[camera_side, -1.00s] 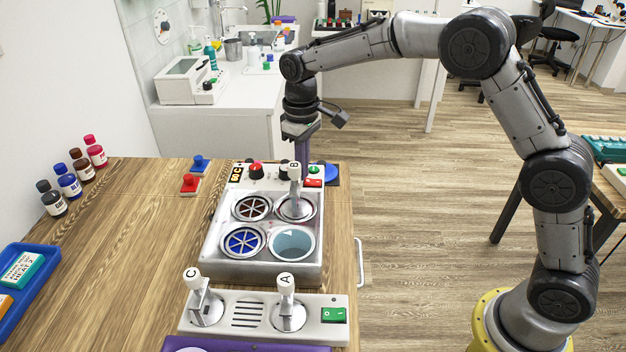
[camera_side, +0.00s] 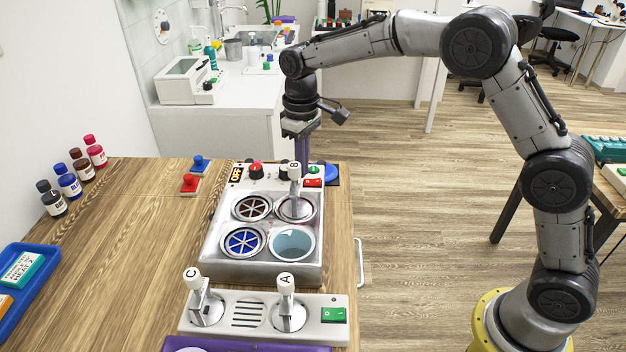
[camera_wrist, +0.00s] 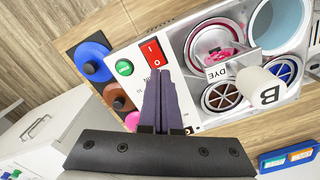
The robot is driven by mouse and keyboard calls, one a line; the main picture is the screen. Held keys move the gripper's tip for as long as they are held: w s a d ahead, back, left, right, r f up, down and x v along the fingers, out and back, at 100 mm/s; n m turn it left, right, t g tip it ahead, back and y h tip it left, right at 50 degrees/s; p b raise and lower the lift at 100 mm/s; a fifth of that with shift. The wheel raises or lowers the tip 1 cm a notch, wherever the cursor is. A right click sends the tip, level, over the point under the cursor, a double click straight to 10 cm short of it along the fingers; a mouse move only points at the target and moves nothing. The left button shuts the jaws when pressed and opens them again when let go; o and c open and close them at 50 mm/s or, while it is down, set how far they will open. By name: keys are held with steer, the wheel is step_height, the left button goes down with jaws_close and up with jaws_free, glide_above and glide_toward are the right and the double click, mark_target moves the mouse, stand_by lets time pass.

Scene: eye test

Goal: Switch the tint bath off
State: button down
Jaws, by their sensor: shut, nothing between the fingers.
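The tint bath (camera_side: 212,262) is a white and steel unit with round wells on the wooden bench. A green button (camera_wrist: 124,67) sits beside the switch. My gripper (camera_wrist: 163,72) is shut and empty, with its tips close to the switch's lower edge in the wrist view. I cannot tell whether they touch it. In the side view, lever B partly hides the fingertips.
Lever B (camera_side: 294,169) stands upright close to my fingers. A blue round piece (camera_side: 332,174) lies at the right corner. In front is a unit with levers C (camera_side: 193,277) and A (camera_side: 286,281) and a green switch (camera_side: 334,314).

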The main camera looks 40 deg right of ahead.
steer(key=shift+r, duration=2.75)
steer(key=s+d+r+t, duration=0.2)
steer(key=s+d+r, duration=0.15)
steer(key=r, duration=0.55)
steer(key=s+d+r+m+t, duration=0.15)
steer(key=s+r, duration=0.35)
steer(key=s, duration=0.8)
steer(key=s+d+f+t, duration=0.1)
steer(key=s+f, duration=0.4)
steer(key=s, duration=0.3)
steer(key=s+d+f+m+t, duration=0.1)
steer(key=s+f, duration=0.5)
steer(key=s, duration=0.2)
steer(key=shift+s+d, duration=0.15)
steer(key=shift+d, duration=0.25)
steer(key=shift+r+m, duration=0.1)
steer(key=shift+m, duration=0.15)
